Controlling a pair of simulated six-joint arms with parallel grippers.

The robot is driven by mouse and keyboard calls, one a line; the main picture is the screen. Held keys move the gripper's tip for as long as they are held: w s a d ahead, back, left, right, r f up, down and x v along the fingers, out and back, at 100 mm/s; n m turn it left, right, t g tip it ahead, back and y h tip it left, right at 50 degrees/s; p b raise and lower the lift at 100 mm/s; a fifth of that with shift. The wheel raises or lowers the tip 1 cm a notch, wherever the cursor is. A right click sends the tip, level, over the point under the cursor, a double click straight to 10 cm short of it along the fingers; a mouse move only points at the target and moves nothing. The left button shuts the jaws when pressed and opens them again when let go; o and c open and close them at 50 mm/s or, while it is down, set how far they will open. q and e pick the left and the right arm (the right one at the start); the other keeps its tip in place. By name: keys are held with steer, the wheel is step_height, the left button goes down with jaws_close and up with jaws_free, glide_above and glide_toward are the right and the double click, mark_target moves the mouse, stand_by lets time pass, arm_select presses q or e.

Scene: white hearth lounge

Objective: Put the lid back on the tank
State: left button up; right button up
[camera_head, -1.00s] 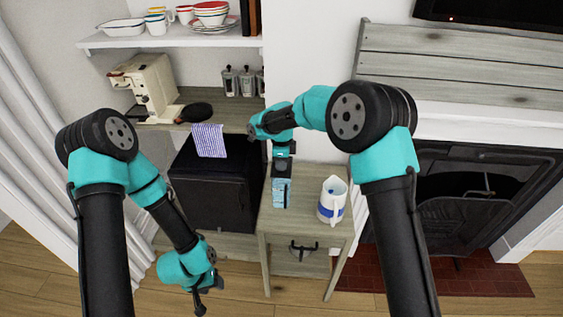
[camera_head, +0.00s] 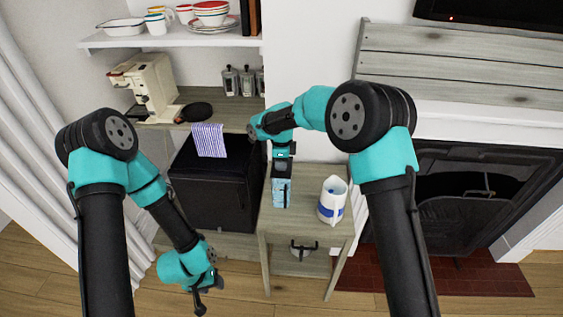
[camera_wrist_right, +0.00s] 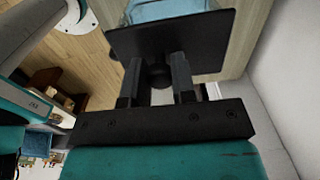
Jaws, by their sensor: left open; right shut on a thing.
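The tank (camera_head: 281,193) is a light-blue patterned box standing upright on the small grey-green side table (camera_head: 310,228). The lid (camera_wrist_right: 215,42) is a flat black square plate with a round knob. My right gripper (camera_wrist_right: 158,74) is shut on the lid's knob. In the head view the lid (camera_head: 282,168) is at the tank's top; I cannot tell whether it touches the rim. In the right wrist view part of the blue tank (camera_wrist_right: 170,9) shows beyond the lid, and the lid hides the rest. My left gripper (camera_head: 200,301) is open and empty, low at the left.
A white jug with a blue band (camera_head: 332,203) stands right of the tank on the same table. A black cabinet (camera_head: 213,188) with a striped cloth (camera_head: 209,140) stands to the left. A coffee machine (camera_head: 148,85) is on the counter behind. A fireplace (camera_head: 480,205) is at the right.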

stand_by(0.7)
steer(key=o, duration=1.5)
steer(key=shift+c, duration=0.2)
steer(key=shift+r, duration=0.1)
steer(key=shift+r, duration=3.4)
steer(key=shift+c, duration=0.4)
jaws_close()
